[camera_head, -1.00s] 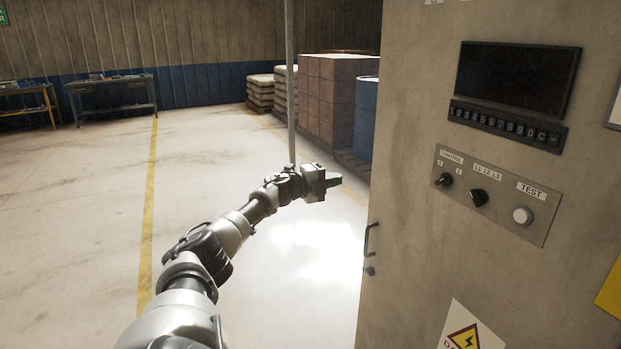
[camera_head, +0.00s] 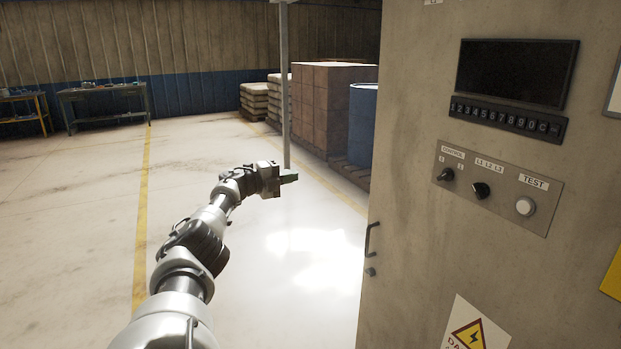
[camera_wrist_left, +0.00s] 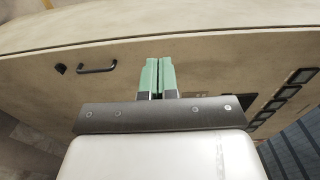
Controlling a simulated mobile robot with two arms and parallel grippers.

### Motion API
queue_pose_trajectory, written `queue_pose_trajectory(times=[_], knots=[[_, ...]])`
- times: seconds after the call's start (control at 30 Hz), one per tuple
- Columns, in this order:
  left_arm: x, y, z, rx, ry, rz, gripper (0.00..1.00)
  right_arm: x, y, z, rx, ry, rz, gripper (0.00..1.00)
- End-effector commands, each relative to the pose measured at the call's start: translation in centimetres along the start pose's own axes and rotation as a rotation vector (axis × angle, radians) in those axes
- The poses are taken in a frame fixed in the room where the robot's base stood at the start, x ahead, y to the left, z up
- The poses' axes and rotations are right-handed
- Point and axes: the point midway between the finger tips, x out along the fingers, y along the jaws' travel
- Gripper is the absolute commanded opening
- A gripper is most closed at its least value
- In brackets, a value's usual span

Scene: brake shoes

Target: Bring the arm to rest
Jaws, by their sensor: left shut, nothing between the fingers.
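My left gripper (camera_head: 289,178) is in the middle of the head view, in free air to the left of the grey control cabinet (camera_head: 400,290). Its fingers point right, towards the cabinet, with a gap between. In the left wrist view the two green fingers of the gripper (camera_wrist_left: 159,75) are together with nothing between them. The cabinet face (camera_wrist_left: 200,45) fills the wrist view behind them. My right gripper is not in view.
The cabinet carries a dark screen (camera_head: 516,71), a knob panel (camera_head: 497,189) with a white test button (camera_head: 525,206), and a handle (camera_head: 370,239). A thin grey post (camera_head: 284,80) shows beyond my gripper. Stacked boxes (camera_head: 322,105) and a blue barrel (camera_head: 362,125) stand behind. Floor at left is clear.

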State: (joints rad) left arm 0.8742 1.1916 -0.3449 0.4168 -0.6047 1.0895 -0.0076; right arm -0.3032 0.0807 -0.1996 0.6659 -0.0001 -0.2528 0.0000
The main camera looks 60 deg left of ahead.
Motion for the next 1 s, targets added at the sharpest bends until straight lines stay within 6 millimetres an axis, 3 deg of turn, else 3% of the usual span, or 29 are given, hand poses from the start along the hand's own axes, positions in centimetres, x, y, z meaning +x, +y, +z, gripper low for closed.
queue_pose_trajectory(times=[0.3,0.37,0.47,0.57,0.6,0.73,0.87,1.0], knots=[[0.1,0.2,0.0,-0.004,0.000,0.002,0.00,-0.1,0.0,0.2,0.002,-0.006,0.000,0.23],[0.7,1.0,-0.3,-0.018,-0.001,0.008,0.00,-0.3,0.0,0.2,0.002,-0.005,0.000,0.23],[2.7,4.2,-1.5,-0.073,-0.016,0.029,0.00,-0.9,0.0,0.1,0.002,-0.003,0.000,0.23],[5.2,9.9,-3.8,-0.169,-0.050,0.069,0.00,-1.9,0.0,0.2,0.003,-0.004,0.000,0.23],[6.0,12.7,-5.0,-0.215,-0.071,0.088,0.00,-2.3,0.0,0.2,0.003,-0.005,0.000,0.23],[6.8,21.8,-9.2,-0.363,-0.155,0.165,0.00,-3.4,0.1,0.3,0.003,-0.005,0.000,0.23],[5.5,30.5,-14.0,-0.505,-0.254,0.258,0.00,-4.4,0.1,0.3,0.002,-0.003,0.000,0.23],[2.2,39.0,-19.8,-0.646,-0.370,0.371,0.00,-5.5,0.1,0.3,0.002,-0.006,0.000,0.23]])
